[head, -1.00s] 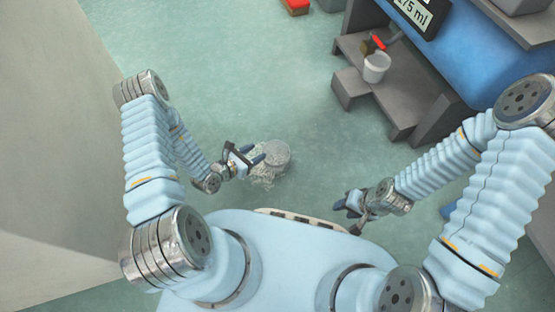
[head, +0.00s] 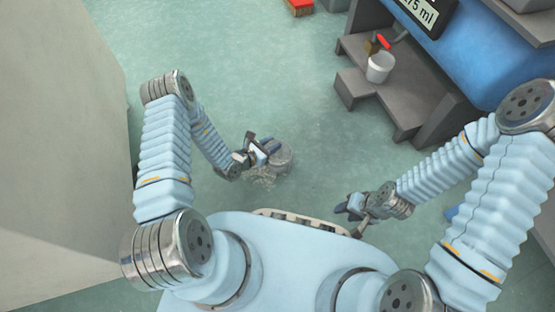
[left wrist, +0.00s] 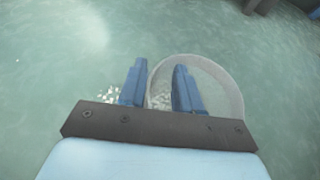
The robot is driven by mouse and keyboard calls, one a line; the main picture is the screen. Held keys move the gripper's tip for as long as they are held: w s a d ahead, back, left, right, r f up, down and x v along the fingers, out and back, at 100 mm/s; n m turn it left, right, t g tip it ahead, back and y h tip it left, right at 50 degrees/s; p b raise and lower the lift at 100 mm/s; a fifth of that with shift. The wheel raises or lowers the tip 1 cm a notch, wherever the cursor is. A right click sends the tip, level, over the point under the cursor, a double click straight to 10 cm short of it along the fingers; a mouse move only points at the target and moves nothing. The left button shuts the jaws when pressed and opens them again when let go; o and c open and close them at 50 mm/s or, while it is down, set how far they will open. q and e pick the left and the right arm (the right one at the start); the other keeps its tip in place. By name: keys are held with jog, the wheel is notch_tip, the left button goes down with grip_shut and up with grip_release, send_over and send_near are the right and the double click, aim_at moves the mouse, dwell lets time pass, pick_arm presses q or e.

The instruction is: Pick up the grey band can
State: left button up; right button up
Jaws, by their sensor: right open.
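The can (head: 284,158), a pale grey round container, stands on the floor in front of me in the head view, with whitish scraps around its base. It also shows in the left wrist view (left wrist: 222,88) as a wide round rim. My left gripper (head: 268,147) is at the can's left side. In the left wrist view its blue fingers (left wrist: 160,86) are apart, one left of the can and one overlapping the rim's left part; I cannot tell whether they touch it. My right gripper (head: 350,208) is open and empty, away from the can.
A grey stepped stand (head: 372,92) with a white bucket (head: 380,67) is at the upper right, beside a blue machine (head: 480,40). A beige wall (head: 60,150) is on the left. A red-orange object (head: 298,7) lies at the top. Floor around the can is mostly clear.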

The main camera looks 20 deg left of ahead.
pick_arm(q)
grip_shut()
